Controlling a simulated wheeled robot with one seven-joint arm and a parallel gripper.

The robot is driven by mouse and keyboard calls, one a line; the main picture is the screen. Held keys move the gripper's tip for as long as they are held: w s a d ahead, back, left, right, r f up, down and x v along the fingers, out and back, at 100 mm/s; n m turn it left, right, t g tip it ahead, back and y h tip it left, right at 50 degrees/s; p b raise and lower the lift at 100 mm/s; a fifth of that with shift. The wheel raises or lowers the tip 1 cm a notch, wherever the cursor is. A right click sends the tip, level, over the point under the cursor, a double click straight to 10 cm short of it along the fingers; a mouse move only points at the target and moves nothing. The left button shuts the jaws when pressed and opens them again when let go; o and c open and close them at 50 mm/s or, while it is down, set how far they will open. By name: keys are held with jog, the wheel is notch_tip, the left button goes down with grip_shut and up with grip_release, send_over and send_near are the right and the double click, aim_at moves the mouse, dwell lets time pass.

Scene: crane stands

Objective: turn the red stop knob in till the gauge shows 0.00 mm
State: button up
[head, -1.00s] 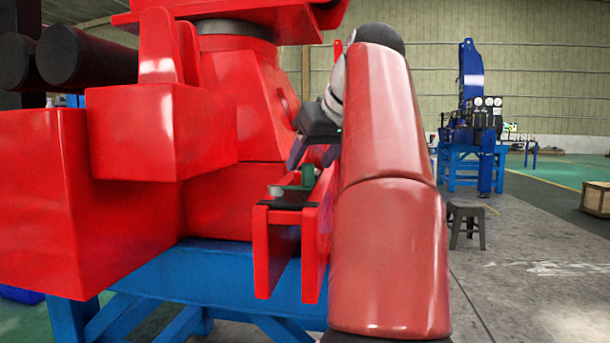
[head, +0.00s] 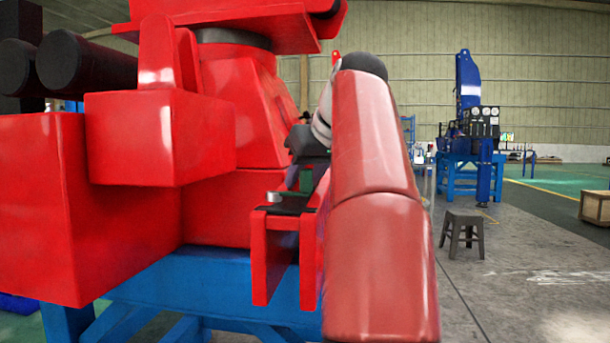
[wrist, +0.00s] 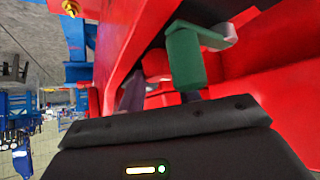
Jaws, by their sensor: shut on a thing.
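My gripper (head: 305,143) is at the red machine, beside the twin red plates on its front; its fingers are mostly hidden in the head view. In the wrist view my gripper (wrist: 160,88) has its dark fingers on either side of a small red part, which I take as the red stop knob (wrist: 160,98). They are shut on it; its outline is partly hidden. A green block (wrist: 187,57) with a pale arm stands just beyond the fingers; it also shows in the head view (head: 306,179). No gauge reading can be made out.
The red plates (head: 268,255) stick out below the gripper. The red machine (head: 60,210) fills the left, on a blue stand (head: 190,280). A grey stool (head: 463,230) and another blue stand (head: 460,175) are to the right, with open floor between.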

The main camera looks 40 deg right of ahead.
jog(key=shift+a+m, duration=0.1)
jog(key=shift+m, duration=0.2)
jog(key=shift+a+r+m+h+p, duration=0.1)
jog(key=shift+m+h+p, duration=0.2)
jog(key=shift+m+h, duration=0.25)
jog(key=m+h+p, duration=0.1)
jog(key=m+g+h, duration=0.1)
jog(key=m, duration=0.1)
jog(key=shift+w+a+h+p, duration=0.15)
jog(key=shift+h+p, duration=0.1)
jog(key=shift+p, duration=0.1)
jog(key=shift+w+m+g+h+p, duration=0.1)
jog(key=shift+m+g+h+p, duration=0.5)
jog(key=shift+m, duration=0.5)
jog(key=shift+m+g+h+p, duration=0.5)
jog(key=shift+m+g, duration=0.2)
jog(key=shift+m, duration=0.35)
jog(key=o, duration=1)
jog(key=shift+c, duration=0.2)
jog(key=shift+p+v, duration=0.35)
jog(key=shift+v, duration=3.5)
